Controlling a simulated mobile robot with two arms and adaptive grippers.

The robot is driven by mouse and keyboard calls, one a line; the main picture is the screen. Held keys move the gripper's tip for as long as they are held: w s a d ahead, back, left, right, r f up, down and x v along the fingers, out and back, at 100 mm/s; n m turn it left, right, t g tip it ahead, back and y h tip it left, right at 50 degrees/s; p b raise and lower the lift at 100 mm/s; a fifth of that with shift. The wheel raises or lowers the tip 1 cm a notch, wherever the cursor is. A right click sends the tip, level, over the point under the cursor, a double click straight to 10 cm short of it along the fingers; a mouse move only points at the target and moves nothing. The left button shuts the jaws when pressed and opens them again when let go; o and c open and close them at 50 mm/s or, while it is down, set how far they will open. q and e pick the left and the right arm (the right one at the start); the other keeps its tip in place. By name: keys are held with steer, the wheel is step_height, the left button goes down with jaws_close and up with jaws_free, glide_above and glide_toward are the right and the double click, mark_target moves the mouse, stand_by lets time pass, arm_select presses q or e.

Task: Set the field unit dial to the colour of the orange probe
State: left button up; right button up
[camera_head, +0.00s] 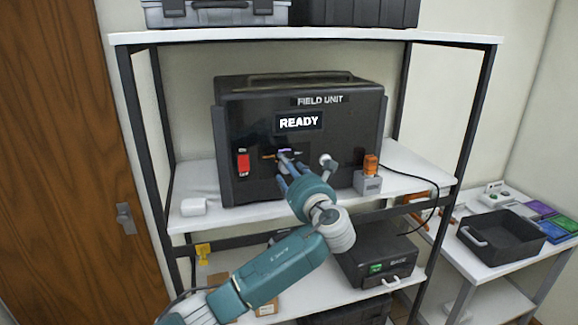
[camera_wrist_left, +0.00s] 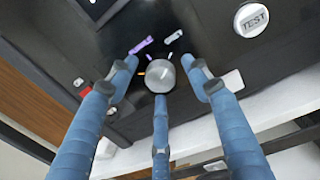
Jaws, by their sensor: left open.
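The black field unit (camera_head: 350,135) stands on the upper shelf, its display reading READY. Its silver round dial (camera_wrist_left: 160,76) shows in the left wrist view, with a purple mark (camera_wrist_left: 141,45) and a white mark (camera_wrist_left: 174,37) above it. My left gripper (camera_head: 284,170) is open at the unit's front. Its three blue fingers spread around the dial, and the lower fingertip is close to the dial's edge; I cannot tell if it touches. In the head view the fingers hide the dial. An orange piece (camera_head: 371,164) stands on a grey block beside the unit; I cannot tell if it is the probe.
A red switch (camera_head: 243,163) is left of the dial and a round TEST button (camera_wrist_left: 252,19) is to its right. A white box (camera_head: 193,206) sits at the shelf's left. A black tray (camera_head: 502,236) stands on the right table. Shelf posts flank the unit.

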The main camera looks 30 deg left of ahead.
arm_select(q)
steer(key=shift+w, duration=0.1)
arm_select(e)
steer(key=shift+s+a, duration=0.1)
steer(key=shift+a, duration=0.05)
arm_select(q)
steer(key=c, duration=1.2)
steer(key=shift+o, duration=0.2)
arm_select(e)
steer(key=shift+a, duration=0.2)
arm_select(q)
steer(key=shift+n, duration=0.4)
steer(key=shift+a+f+n+t+h+b, duration=0.1)
steer(key=shift+n+t+h+b, duration=0.2)
steer(key=shift+n+b, duration=3.9)
steer(key=shift+a+f+n+t+h+b, duration=0.1)
steer(key=shift+n+h+b, duration=0.85)
steer(key=shift+n, duration=5.95)
arm_select(e)
step_height(320, 180, down, 11)
steer(key=b, duration=0.1)
steer(key=shift+d+f, duration=0.15)
steer(key=shift+f, duration=0.05)
arm_select(q)
steer(key=shift+y, duration=0.55)
